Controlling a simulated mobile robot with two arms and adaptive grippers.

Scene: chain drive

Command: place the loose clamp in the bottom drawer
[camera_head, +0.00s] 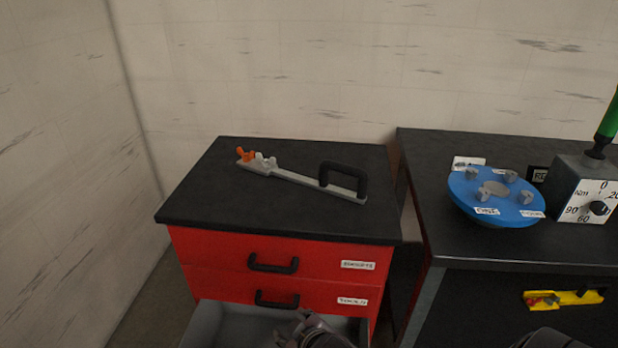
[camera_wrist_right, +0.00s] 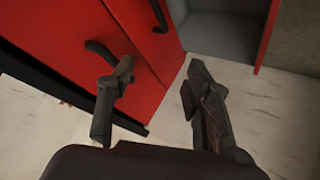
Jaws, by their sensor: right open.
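A grey bar (camera_head: 300,183) with a black handle (camera_head: 343,176) lies on the red cabinet's black top. A small orange piece (camera_head: 245,155) and a small pale grey piece (camera_head: 264,161) sit at its left end. I cannot tell which piece is the loose clamp. The bottom drawer (camera_head: 207,322) is pulled open; its visible grey inside is bare. It also shows in the right wrist view (camera_wrist_right: 222,38). My right gripper (camera_head: 288,332) is open and empty, in front of the drawer fronts by the open drawer. My left gripper is out of view.
Two closed red drawers with black handles (camera_head: 273,263) are above the open one. On the right table (camera_head: 470,248) are a blue disc (camera_head: 465,202) with several grey pieces and a dial box (camera_head: 582,190). A yellow tool (camera_head: 578,298) is at its front. The cabinet top's front is clear.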

